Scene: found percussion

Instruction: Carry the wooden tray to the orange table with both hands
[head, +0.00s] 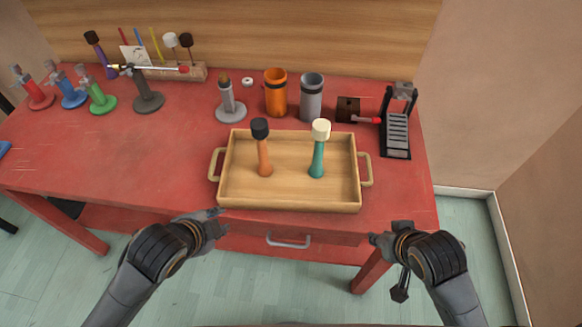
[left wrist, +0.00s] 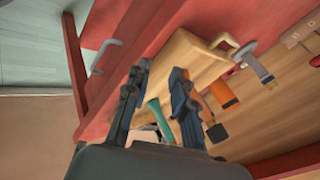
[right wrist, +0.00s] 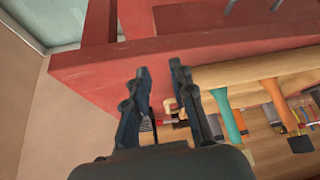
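The wooden tray (head: 290,204) rests on the red table near its front edge, with a loop handle at each end. An orange mallet with a black head (head: 264,155) and a teal mallet with a cream head (head: 317,160) stand upright in it. My left gripper (head: 216,222) is open and empty, in front of and below the tray's left handle (head: 213,165). My right gripper (head: 382,240) is open and empty, in front of the right handle (head: 367,168). Both wrist views show fingers apart, left (left wrist: 158,75) and right (right wrist: 160,72). No orange table is in view.
Behind the tray stand a grey holder (head: 230,105), an orange cup (head: 275,95), a grey cup (head: 311,98) and a black pedal device (head: 396,125). Several coloured stands are at the back left. The red table (head: 120,160) is clear left of the tray.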

